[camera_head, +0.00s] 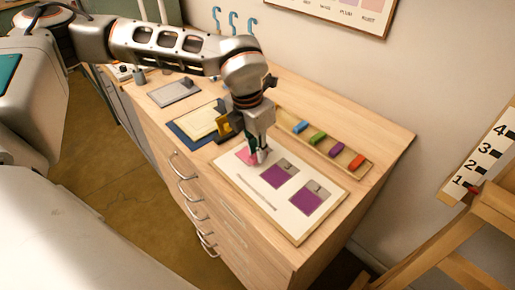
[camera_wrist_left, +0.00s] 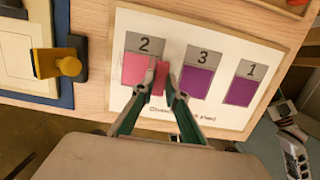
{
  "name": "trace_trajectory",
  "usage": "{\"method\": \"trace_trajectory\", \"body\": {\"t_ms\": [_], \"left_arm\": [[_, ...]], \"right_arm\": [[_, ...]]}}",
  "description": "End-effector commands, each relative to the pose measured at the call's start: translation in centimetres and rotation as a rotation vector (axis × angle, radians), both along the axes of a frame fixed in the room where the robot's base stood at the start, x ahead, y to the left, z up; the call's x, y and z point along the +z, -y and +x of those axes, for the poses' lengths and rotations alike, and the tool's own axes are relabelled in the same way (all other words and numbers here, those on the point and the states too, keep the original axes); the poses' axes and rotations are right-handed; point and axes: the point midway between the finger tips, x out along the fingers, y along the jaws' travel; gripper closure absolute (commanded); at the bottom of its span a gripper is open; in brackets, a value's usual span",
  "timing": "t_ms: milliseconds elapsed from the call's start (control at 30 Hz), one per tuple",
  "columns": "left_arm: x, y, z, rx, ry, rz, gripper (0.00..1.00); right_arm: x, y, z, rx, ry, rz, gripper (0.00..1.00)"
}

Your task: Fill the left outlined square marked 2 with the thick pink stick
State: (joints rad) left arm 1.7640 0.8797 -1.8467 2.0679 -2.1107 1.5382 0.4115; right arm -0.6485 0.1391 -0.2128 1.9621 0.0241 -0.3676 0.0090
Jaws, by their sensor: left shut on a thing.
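The white sheet (camera_head: 236,178) lies on the table with three outlined squares under grey labels 2, 3 and 1. The square marked 2 (camera_wrist_left: 133,72) is leftmost and shows pink over most of its visible area. The squares marked 3 (camera_wrist_left: 194,82) and 1 (camera_wrist_left: 241,92) are purple. My left gripper (camera_head: 261,156) points down over square 2. In the left wrist view its fingers (camera_wrist_left: 162,80) are shut on the pink stick (camera_wrist_left: 161,77), mostly hidden between them. Whether the stick touches the paper is unclear. My right gripper is out of view.
A wooden tray (camera_head: 369,169) with blue, green, purple and orange-red sticks lies behind the sheet. A blue-edged board (camera_head: 185,135) with a yellow-handled block (camera_wrist_left: 69,66) is to the left. An easel (camera_head: 477,217) with a numbered scale stands at right.

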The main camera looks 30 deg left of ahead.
Motion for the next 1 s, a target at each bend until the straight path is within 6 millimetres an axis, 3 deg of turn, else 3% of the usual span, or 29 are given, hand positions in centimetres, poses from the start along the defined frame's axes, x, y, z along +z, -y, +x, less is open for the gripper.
{"method": "trace_trajectory", "body": {"t_ms": [733,1000], "left_arm": [[-1.1,-0.1,0.0,0.001,0.0,0.0,1.0],[-0.9,-1.5,0.5,0.002,0.001,-0.001,1.0]], "right_arm": [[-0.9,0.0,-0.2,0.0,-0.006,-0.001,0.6],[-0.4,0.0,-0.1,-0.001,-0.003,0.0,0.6]]}}
